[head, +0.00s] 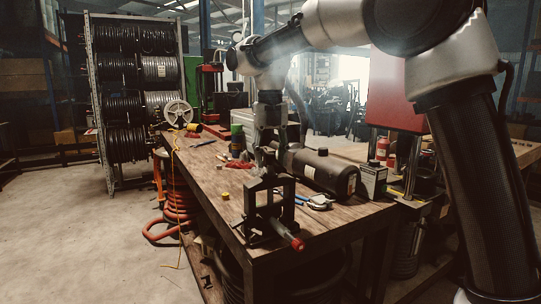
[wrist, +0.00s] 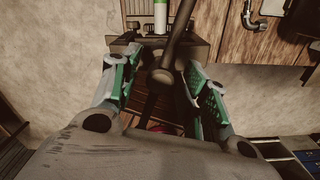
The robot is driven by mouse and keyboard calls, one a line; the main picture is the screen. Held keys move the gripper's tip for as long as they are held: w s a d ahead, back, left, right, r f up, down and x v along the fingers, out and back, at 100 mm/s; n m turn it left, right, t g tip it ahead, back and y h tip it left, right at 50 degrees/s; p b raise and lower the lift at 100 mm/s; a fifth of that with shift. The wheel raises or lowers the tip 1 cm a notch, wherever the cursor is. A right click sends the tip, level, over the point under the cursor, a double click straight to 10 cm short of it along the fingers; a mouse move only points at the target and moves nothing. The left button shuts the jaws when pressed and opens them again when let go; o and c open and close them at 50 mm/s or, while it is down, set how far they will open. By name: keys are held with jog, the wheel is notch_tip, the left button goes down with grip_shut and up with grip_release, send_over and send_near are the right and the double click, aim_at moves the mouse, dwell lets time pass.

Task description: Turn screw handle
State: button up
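A dark metal crimper frame (head: 270,208) stands at the front end of the wooden workbench. A red-tipped handle (head: 297,243) sticks out from its lower front. In the wrist view, a dark bar with a rounded knob end (wrist: 163,76) lies between the green-padded fingers of my gripper (wrist: 162,88); it looks like the screw handle. The fingers are spread, with a gap visible on each side of the bar. In the head view my gripper (head: 268,150) points down just above the frame. The handle's upper part is hard to make out there.
A dark cylinder (head: 325,172) and a small box (head: 373,180) lie close right of the crimper.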

aim_at(270, 154)
jog(key=shift+w+r, duration=0.15)
jog(key=shift+r, duration=0.4)
notch_tip(270, 154, up, 11)
